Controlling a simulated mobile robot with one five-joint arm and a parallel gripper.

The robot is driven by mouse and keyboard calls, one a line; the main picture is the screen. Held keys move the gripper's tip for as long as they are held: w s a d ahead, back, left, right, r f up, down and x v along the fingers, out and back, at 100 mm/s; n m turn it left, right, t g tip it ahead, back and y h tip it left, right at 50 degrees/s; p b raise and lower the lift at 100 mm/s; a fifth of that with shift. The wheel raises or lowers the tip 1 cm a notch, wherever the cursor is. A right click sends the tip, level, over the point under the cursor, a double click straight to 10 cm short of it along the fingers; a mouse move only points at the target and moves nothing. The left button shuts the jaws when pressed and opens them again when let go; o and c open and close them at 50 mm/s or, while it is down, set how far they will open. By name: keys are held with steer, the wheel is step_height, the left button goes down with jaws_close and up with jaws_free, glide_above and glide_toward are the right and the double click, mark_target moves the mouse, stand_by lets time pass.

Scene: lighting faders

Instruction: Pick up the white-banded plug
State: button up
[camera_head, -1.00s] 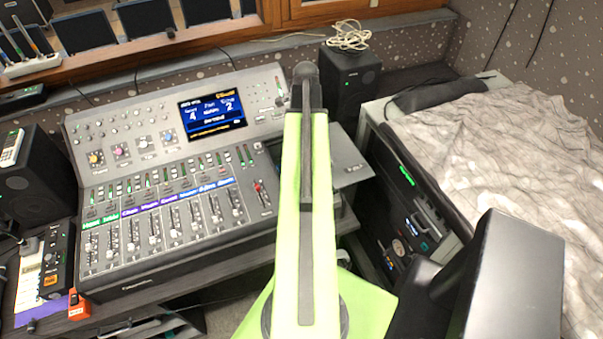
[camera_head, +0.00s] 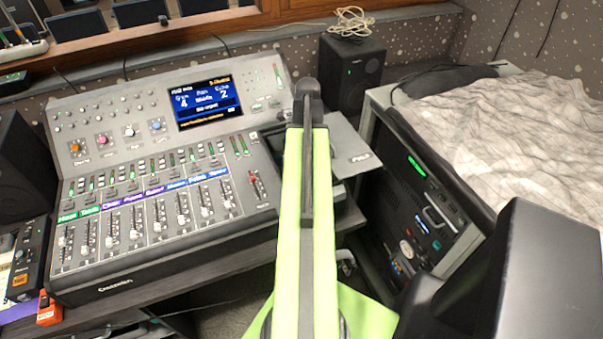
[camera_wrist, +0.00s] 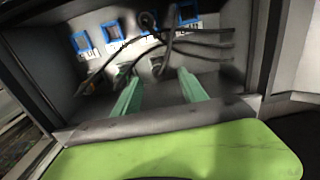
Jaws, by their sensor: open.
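In the wrist view, my gripper (camera_wrist: 155,74) is open, its two green fingers reaching into a grey open-fronted box (camera_wrist: 215,88). Several dark cables (camera_wrist: 205,44) hang inside, in front of the back wall. A cable end with a pale part (camera_wrist: 157,66) shows between the fingertips, and another dark cable end (camera_wrist: 84,88) lies to the left. The picture is blurred and I cannot tell which plug has the white band. Nothing is visibly held. In the head view my arm hides the gripper and the plugs.
Blue-framed sockets (camera_wrist: 113,30) with white labels line the box's back wall. In the head view, a mixing console (camera_head: 150,200) stands left of my arm, a black speaker (camera_head: 350,72) behind it, and a rack (camera_head: 425,215) to the right beside a grey cloth-covered surface (camera_head: 510,130).

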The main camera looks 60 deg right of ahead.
steer(key=f+b, duration=0.5)
steer(key=shift+w+a+f, duration=0.15)
steer(key=shift+a, duration=0.05)
steer(key=shift+r, duration=0.2)
jaws_close()
